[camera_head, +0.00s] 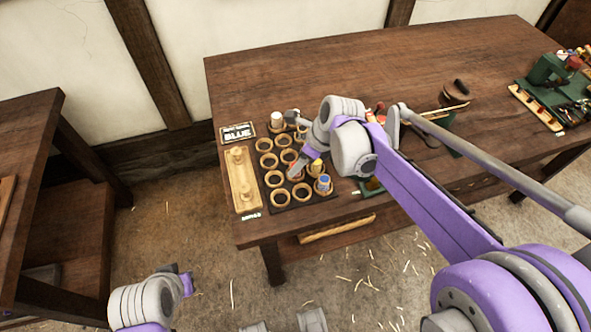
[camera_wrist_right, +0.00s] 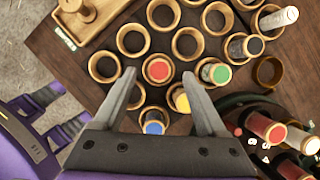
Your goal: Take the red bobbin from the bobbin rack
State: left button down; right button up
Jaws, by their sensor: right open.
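The bobbin rack (camera_head: 290,203) is a dark board with several wooden rings at the table's left end. In the right wrist view the red bobbin (camera_wrist_right: 158,70) stands in one ring, its red top facing the camera. My right gripper (camera_head: 294,144) is open above the rack. In the wrist view its fingertips appear on either side of the red bobbin, with nothing held. I cannot tell how high above it they are.
Blue (camera_wrist_right: 153,125), yellow (camera_wrist_right: 181,100), green (camera_wrist_right: 214,72), black (camera_wrist_right: 244,47) and white (camera_wrist_right: 278,18) bobbins stand close by in the rack. Red cylinders (camera_wrist_right: 265,128) lie at the right.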

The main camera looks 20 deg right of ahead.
jog(key=x, duration=0.3)
jog(key=shift+w+a+f, duration=0.1)
jog(key=shift+a+f, duration=0.1)
jog(key=shift+f, duration=0.05)
grip_shut()
